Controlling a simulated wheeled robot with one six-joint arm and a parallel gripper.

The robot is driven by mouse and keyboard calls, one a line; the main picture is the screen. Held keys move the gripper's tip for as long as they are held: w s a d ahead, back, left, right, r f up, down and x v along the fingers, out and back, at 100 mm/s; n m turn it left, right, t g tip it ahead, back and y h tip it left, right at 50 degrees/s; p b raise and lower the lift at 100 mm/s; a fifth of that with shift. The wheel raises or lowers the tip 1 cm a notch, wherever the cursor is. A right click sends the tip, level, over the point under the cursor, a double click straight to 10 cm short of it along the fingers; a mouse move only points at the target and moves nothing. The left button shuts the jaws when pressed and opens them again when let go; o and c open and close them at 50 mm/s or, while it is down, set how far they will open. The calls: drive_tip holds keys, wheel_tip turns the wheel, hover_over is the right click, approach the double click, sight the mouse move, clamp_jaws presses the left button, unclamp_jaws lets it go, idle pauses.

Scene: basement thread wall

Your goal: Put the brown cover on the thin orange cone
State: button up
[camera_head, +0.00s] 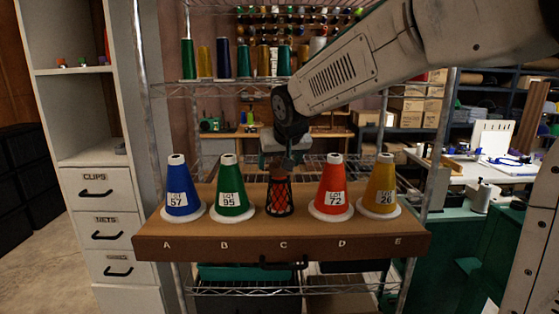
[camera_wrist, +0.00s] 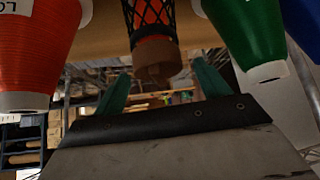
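The thin orange cone (camera_head: 279,198) stands upright at position C on the brown shelf board (camera_head: 200,243), wrapped in a black net. In the wrist view it is upside down at the top (camera_wrist: 150,14). The brown cover (camera_wrist: 156,55), with a narrower knob-like end, sits over the cone's tip there; in the head view it is small and dark. My gripper (camera_wrist: 160,75) is open, its green fingers apart on either side of the cover's end, with visible gaps. In the head view my gripper (camera_head: 289,152) is just above position C, its fingers hard to make out.
A blue cone (camera_head: 183,188) and a green cone (camera_head: 230,189) stand left of it at A and B. A red cone (camera_head: 333,188) and a yellow cone (camera_head: 381,187) stand right at D and E. Wire rack posts flank the board.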

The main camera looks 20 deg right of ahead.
drive_tip(key=shift+r, duration=0.1)
drive_tip(key=v, duration=0.8)
drive_tip(key=s+d+f+g, duration=0.1)
drive_tip(key=s+f+g, duration=0.2)
drive_tip(key=s+f, duration=0.4)
drive_tip(key=s+d+f+n+g, duration=0.1)
drive_tip(key=s+f, duration=0.6)
drive_tip(key=s, duration=1.9)
drive_tip(key=d+g, duration=0.1)
drive_tip(key=g, duration=0.1)
drive_tip(key=shift+d+g+y, duration=0.25)
drive_tip(key=shift+g+y, duration=0.05)
